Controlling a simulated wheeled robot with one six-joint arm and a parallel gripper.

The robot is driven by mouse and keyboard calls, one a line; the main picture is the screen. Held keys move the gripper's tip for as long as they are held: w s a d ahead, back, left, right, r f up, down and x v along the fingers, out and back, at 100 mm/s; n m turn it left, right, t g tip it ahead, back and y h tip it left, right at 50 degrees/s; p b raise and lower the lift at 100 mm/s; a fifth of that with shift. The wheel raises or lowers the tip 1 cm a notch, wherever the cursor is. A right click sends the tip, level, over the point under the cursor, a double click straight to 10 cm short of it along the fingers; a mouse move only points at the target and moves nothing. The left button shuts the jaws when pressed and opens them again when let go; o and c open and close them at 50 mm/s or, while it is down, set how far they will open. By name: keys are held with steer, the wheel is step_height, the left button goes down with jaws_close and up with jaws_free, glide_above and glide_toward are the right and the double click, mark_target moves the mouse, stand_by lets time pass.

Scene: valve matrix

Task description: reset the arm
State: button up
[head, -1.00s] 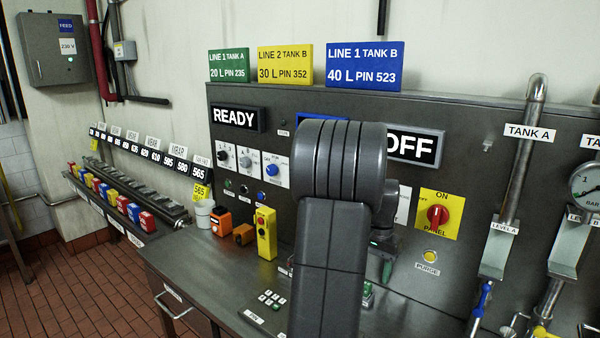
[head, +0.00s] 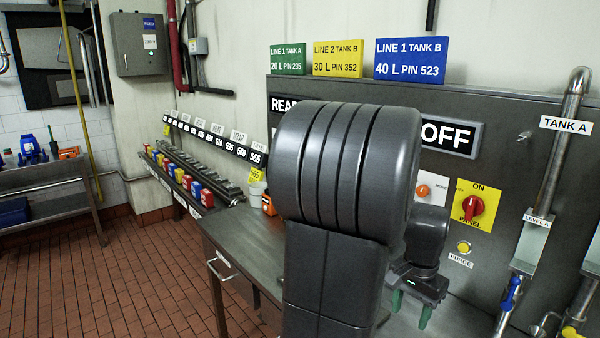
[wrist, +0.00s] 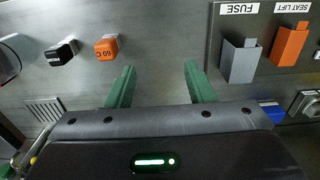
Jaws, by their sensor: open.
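My gripper (head: 410,303) is at the end of my arm, low in front of the control panel (head: 480,125) in the head view. Its two green fingers point down. In the wrist view my gripper (wrist: 158,82) shows its green fingers wide apart with nothing between them. My own grey arm link fills the middle of the head view and hides much of the bench and part of the panel.
The metal bench (head: 230,232) stands before the panel. Small black (wrist: 62,53) and orange (wrist: 106,47) blocks lie near the fingers in the wrist view. A rack with coloured blocks (head: 187,180) runs along the left wall. Red tiled floor (head: 110,285) is clear at left.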

step_height(320, 180, down, 10)
steer(key=shift+f, duration=0.15)
step_height(320, 180, up, 2)
steer(key=shift+r, duration=0.6)
